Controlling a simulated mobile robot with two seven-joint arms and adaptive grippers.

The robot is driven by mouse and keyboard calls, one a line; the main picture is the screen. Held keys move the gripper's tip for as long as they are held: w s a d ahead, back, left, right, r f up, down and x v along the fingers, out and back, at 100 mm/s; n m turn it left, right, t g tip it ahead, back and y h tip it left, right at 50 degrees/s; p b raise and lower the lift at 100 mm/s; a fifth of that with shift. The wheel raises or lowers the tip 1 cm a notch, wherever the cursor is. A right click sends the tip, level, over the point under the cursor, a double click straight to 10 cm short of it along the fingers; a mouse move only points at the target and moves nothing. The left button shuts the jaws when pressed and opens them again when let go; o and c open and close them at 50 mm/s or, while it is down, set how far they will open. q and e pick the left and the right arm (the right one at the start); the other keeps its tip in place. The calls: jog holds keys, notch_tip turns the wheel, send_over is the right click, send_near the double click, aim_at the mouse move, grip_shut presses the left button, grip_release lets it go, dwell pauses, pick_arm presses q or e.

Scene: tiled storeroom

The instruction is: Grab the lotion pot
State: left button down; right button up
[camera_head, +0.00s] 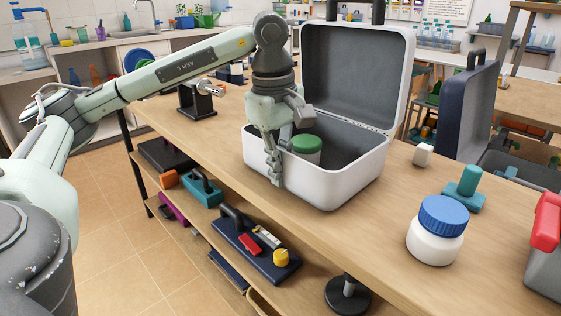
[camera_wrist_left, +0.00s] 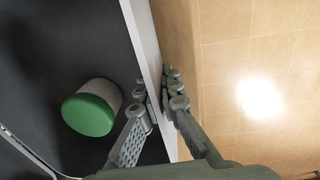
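A lotion pot with a green lid (camera_head: 307,146) stands inside the open white case (camera_head: 345,188), against its dark lining. In the left wrist view the green-lidded pot (camera_wrist_left: 92,108) lies to the left of my fingers, apart from them. My left gripper (camera_head: 275,166) is at the case's left front wall. In the left wrist view its fingers (camera_wrist_left: 160,95) lie close on both sides of the white rim (camera_wrist_left: 150,55), one inside and one outside, and look shut on it. Another white pot with a blue lid (camera_head: 436,230) stands on the table to the right. My right gripper is not in view.
The case's lid (camera_head: 362,70) stands upright at its back. A teal block piece (camera_head: 465,187) and a small white block (camera_head: 423,155) lie right of the case on the wooden table (camera_head: 385,240). A grey box with a red part (camera_head: 547,235) is at the right edge.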

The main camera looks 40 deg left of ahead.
pick_arm(q)
jog(key=shift+w+r, duration=0.1)
jog(key=shift+r, duration=0.05)
jog(key=c, duration=2.1)
grip_release()
jog(key=shift+f, duration=0.2)
jog(key=shift+c, duration=0.2)
jog(key=o, duration=0.4)
jog(key=shift+r, duration=0.2)
